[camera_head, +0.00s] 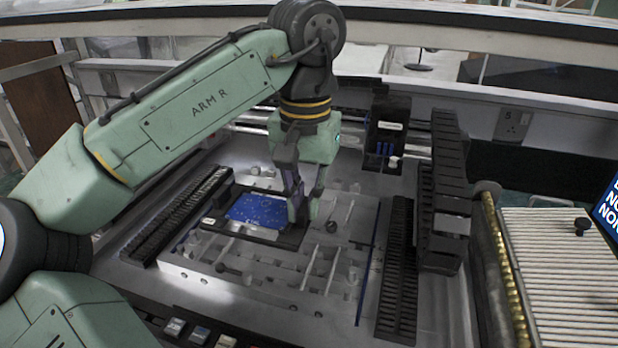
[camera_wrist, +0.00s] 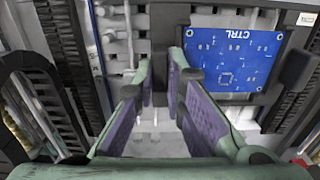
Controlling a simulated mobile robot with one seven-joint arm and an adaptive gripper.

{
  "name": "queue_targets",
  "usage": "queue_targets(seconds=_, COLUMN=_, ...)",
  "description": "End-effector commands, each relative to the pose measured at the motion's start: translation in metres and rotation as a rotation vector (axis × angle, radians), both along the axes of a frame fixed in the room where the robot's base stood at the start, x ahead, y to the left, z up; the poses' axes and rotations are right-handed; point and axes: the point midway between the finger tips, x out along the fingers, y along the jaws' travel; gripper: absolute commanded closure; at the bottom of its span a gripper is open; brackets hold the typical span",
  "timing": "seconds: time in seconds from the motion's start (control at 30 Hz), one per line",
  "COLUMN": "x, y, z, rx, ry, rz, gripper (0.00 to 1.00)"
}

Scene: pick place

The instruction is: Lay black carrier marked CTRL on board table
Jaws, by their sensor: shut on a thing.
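The black carrier (camera_head: 262,236) holds a blue board (camera_head: 257,210) and lies low and roughly flat over the grey metal board table (camera_head: 190,271). In the wrist view the blue board (camera_wrist: 228,60) shows the white letters CTRL, upside down. My gripper (camera_head: 306,212) is at the carrier's right end in the head view. In the wrist view its purple-padded fingers (camera_wrist: 162,72) are shut on the carrier's black edge (camera_wrist: 165,24). I cannot tell whether the carrier's underside touches the table; its underside is hidden.
Black slotted racks stand left (camera_head: 180,215) and right (camera_head: 398,270) of the table. A taller black rack (camera_head: 445,190) rises at the right, beside a ribbed roller surface (camera_head: 560,270). Rails and pegs occupy the table's middle. A black holder (camera_head: 387,125) stands at the back.

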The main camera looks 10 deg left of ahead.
Motion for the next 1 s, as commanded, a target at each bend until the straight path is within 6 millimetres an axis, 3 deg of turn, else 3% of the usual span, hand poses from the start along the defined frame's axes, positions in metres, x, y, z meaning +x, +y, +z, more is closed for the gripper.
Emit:
queue_targets(seconds=0.27, x=0.000, y=0.000, z=-0.007, rx=0.001, ry=0.000, rz=0.000, gripper=1.00)
queue_targets(seconds=1.0, x=0.000, y=0.000, z=-0.068, rx=0.000, ry=-0.001, rz=-0.001, gripper=1.00)
